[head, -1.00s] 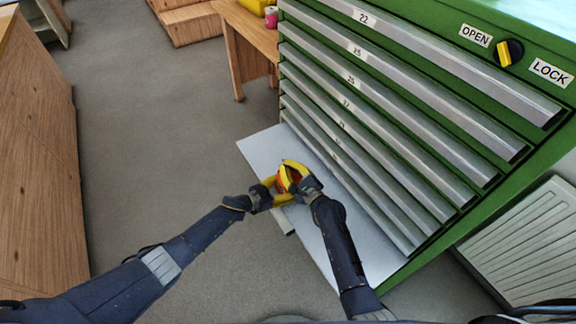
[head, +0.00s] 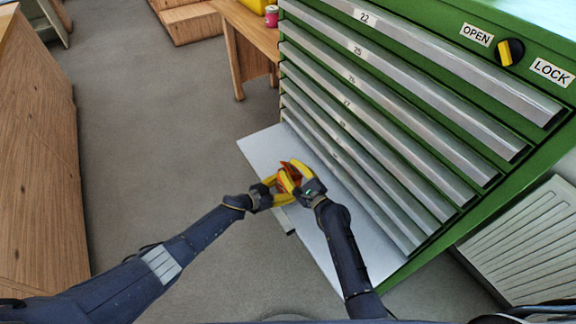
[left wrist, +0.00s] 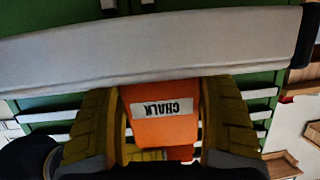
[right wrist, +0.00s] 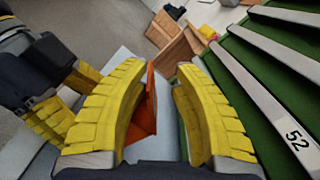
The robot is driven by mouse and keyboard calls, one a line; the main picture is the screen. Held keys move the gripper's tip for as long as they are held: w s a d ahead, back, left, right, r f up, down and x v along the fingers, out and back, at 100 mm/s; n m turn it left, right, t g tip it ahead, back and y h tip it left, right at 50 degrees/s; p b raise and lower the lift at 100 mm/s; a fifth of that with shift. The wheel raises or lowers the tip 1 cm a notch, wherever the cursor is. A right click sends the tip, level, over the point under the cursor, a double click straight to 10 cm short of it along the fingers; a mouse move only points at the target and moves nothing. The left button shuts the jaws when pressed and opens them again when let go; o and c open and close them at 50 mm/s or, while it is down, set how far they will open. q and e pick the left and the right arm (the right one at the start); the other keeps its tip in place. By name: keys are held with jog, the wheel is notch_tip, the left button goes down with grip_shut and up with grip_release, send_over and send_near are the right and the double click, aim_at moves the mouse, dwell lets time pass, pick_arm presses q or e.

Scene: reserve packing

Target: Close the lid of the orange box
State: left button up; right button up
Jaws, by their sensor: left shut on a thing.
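The orange box (head: 284,183) is held in the air over a pale flat board. In the left wrist view its orange face (left wrist: 165,130) carries a white label reading CHALK, upside down. My left gripper (head: 273,190) is shut on the box, with a yellow finger on each side of it. My right gripper (head: 300,174) is just right of the box. In the right wrist view its fingers (right wrist: 165,95) are apart, with a thin upright orange panel (right wrist: 148,105) between them, near the left finger. It looks like the lid standing open; its hinge is hidden.
The pale board (head: 262,147) juts out from the foot of a green cabinet (head: 418,22) with several grey-fronted drawers. A wooden desk (head: 245,35) stands behind, a wooden unit (head: 40,160) at left, and a radiator (head: 525,240) at right. Grey floor is clear at left.

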jog(key=v, duration=1)
jog(key=shift+s, duration=0.1)
pick_arm(q)
jog(key=o, duration=1)
jog(key=shift+s+a, duration=0.1)
jog(key=shift+a, duration=0.05)
